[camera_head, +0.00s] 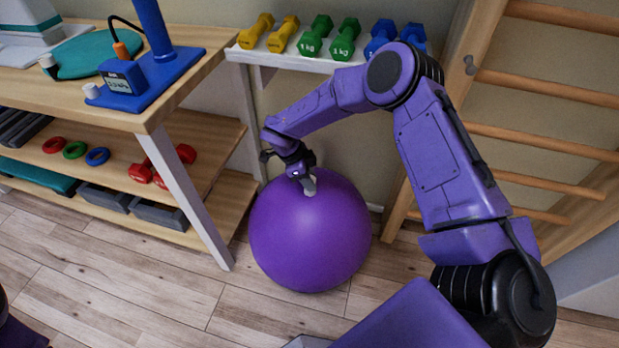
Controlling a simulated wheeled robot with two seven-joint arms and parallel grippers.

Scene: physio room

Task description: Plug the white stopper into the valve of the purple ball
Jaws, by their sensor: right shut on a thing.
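The purple ball (310,240) rests on the floor between the wooden table and the wall bars. My right gripper (298,172) is at the ball's upper part, with its jaws shut on a small pale piece, the white stopper (309,186). The stopper is against or just above the ball's top surface; I cannot tell whether it touches. The valve is not visible, hidden by the gripper and stopper. My left gripper is out of view; only a bit of my left arm shows at the lower left corner.
The wooden table (190,62) at the left carries a blue pump stand (150,80) and a teal disc (85,52). Its shelves hold rings, red dumbbells and grey bins. A white rack (290,60) of dumbbells is behind; wall bars (545,85) stand right. Front floor is clear.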

